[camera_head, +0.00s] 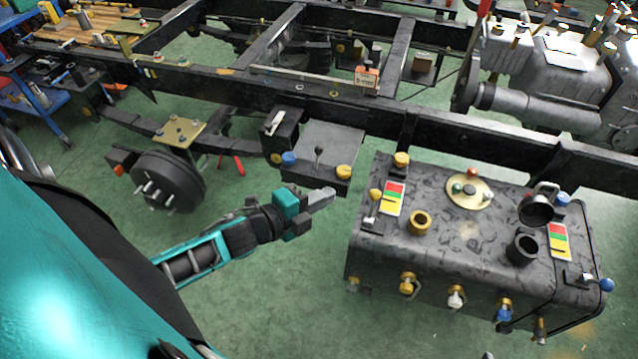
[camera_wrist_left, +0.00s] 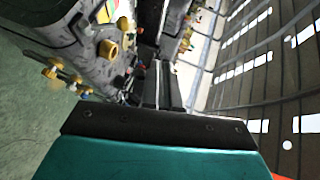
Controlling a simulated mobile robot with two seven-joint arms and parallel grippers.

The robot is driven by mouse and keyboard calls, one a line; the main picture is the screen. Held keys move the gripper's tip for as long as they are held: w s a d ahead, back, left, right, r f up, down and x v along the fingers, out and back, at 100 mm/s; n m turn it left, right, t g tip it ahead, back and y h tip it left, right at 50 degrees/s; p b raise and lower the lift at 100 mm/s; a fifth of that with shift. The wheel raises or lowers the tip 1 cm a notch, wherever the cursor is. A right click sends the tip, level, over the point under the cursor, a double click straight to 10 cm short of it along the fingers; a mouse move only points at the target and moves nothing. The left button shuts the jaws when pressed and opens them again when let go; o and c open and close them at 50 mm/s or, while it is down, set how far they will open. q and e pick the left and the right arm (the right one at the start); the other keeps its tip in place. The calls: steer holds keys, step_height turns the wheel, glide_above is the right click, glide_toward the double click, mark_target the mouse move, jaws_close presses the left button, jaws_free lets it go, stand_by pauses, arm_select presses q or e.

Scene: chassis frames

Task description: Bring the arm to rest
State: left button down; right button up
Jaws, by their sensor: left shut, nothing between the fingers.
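My left arm comes in from the left in the head view. Its gripper (camera_head: 322,198) is shut and empty, in the air left of the dark tank and below the chassis frame. The fingertips point to the right, apart from the tank as seen here. My right gripper is not in view.
A dark tank (camera_head: 455,240) with coloured caps and fittings stands right of the gripper. A black box (camera_head: 322,150) hangs on the chassis rail (camera_head: 250,88) above it. A wheel hub (camera_head: 168,180) is at the left. Green floor (camera_head: 290,290) below the gripper is clear.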

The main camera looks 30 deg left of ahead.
arm_select(q)
steer(key=shift+s+a+r, duration=0.15)
steer(key=shift+s+r, duration=0.1)
stand_by(0.4)
steer(key=s+d+f+n+g+y, duration=0.2)
steer(key=s+d+f+n+g, duration=0.2)
steer(key=n, duration=1.3)
steer(key=s+d+f, duration=0.1)
steer(key=s+d, duration=0.2)
steer(key=s, duration=0.2)
steer(key=shift+s+d+f+y, duration=0.2)
steer(key=shift+s+y, duration=0.05)
steer(key=shift+y, duration=0.15)
steer(key=c, duration=1.8)
jaws_free()
steer(key=shift+c, duration=0.2)
